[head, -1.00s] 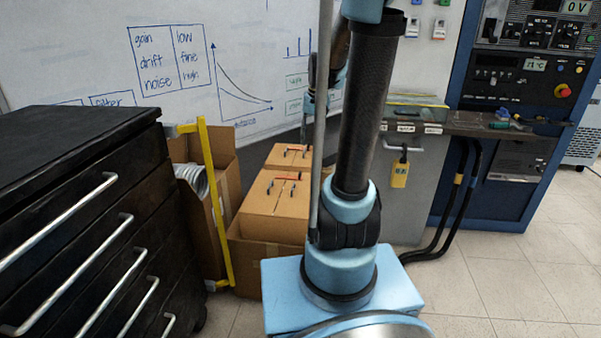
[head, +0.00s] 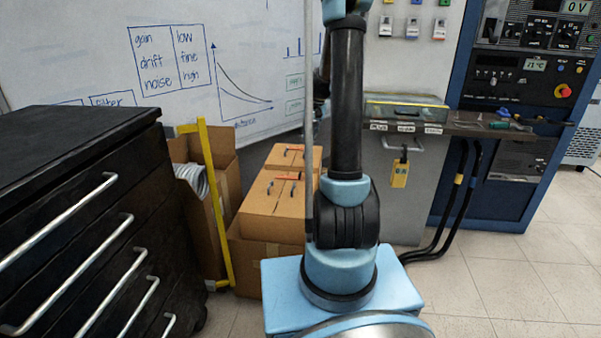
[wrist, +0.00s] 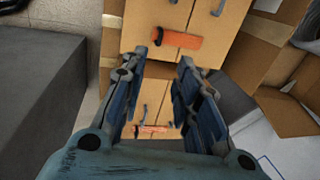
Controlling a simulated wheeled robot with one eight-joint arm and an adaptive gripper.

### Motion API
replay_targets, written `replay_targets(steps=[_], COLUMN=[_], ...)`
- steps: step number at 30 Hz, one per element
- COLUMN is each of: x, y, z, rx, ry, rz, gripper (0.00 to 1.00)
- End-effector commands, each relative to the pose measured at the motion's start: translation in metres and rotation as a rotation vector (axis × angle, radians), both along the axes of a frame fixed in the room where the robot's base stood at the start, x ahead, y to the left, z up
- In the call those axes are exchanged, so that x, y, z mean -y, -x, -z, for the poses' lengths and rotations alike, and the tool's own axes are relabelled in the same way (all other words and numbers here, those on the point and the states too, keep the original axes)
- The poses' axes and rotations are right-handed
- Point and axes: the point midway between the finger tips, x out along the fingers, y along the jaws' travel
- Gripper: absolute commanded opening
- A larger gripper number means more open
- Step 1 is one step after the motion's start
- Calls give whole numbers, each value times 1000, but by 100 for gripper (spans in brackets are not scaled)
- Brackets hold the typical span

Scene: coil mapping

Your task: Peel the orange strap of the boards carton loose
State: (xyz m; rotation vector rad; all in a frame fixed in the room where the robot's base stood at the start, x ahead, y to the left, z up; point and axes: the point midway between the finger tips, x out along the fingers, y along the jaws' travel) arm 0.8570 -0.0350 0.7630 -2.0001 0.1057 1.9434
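Two brown cartons stand behind my arm in the head view: a front one (head: 268,222) and a rear one (head: 283,155). Each has an orange-red strap on top, the front strap (head: 285,176) and the rear strap (head: 293,149). I cannot read which carton is the boards carton. In the wrist view, the larger orange strap (wrist: 177,38) lies flat beyond my fingertips, and the smaller strap (wrist: 152,129) shows between the fingers, farther off. My gripper (wrist: 170,68) is open and empty above the cartons, touching neither strap. My arm mostly hides it in the head view.
A black drawer cabinet (head: 80,220) stands at left. A yellow frame (head: 215,205) and an open box with a grey hose (head: 192,180) stand beside the cartons. The whiteboard (head: 90,50) is behind. Open floor (head: 500,275) lies at right.

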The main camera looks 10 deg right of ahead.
Motion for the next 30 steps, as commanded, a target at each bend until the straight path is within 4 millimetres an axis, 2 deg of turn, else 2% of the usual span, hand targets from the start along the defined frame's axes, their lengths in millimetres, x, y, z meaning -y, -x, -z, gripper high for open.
replay_targets(steps=[21, 30], x=[-21, -28], y=[-6, -9], z=[110, 148], rx=[0, 0], ry=[0, 0], rz=[-1, -2], gripper=[29, 29])
